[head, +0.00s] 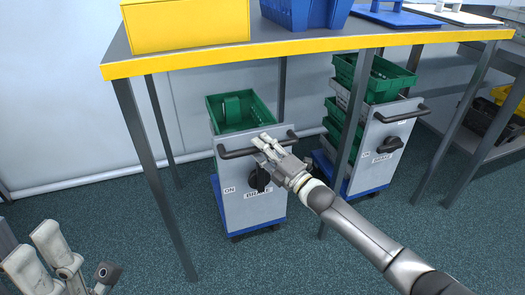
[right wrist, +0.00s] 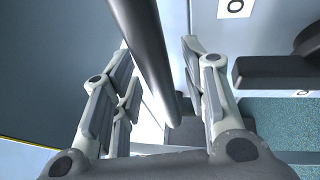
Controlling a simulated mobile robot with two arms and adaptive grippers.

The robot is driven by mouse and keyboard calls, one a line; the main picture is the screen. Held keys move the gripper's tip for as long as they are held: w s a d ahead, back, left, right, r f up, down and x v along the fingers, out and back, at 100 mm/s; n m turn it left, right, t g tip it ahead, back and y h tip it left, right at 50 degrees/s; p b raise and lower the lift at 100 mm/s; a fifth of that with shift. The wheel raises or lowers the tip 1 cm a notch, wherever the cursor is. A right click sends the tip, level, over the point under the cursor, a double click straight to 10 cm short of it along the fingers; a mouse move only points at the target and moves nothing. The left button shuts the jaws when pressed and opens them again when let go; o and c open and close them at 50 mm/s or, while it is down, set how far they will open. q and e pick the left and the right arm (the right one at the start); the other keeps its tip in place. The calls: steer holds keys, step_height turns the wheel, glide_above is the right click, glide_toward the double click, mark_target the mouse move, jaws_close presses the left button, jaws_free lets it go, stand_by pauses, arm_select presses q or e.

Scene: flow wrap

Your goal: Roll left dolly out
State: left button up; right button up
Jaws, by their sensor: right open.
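The left dolly (head: 240,208) stands under the table, a grey front panel on a blue wheeled base with a green crate (head: 214,110) in its top. Its dark handle bar (head: 236,153) runs across the upper front. My right gripper (head: 268,143) is at the right part of this handle, open. In the right wrist view the bar (right wrist: 148,55) passes between the spread fingers (right wrist: 160,105); contact is not clear. The dark brake knob (head: 259,181) sits just below my gripper, partly covered, by "ON" and "BRAKE" labels. My left gripper (head: 48,262) is at the bottom left, away from the dolly.
A second dolly (head: 382,155) with stacked green crates stands to the right, beyond a table leg. The yellow-edged table (head: 300,47) is above; its left leg (head: 155,180) stands left of the left dolly. Open carpet (head: 300,265) lies in front.

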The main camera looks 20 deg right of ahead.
steer(key=shift+w, duration=0.1)
steer(key=shift+c, duration=0.2)
jaws_close()
stand_by(0.4)
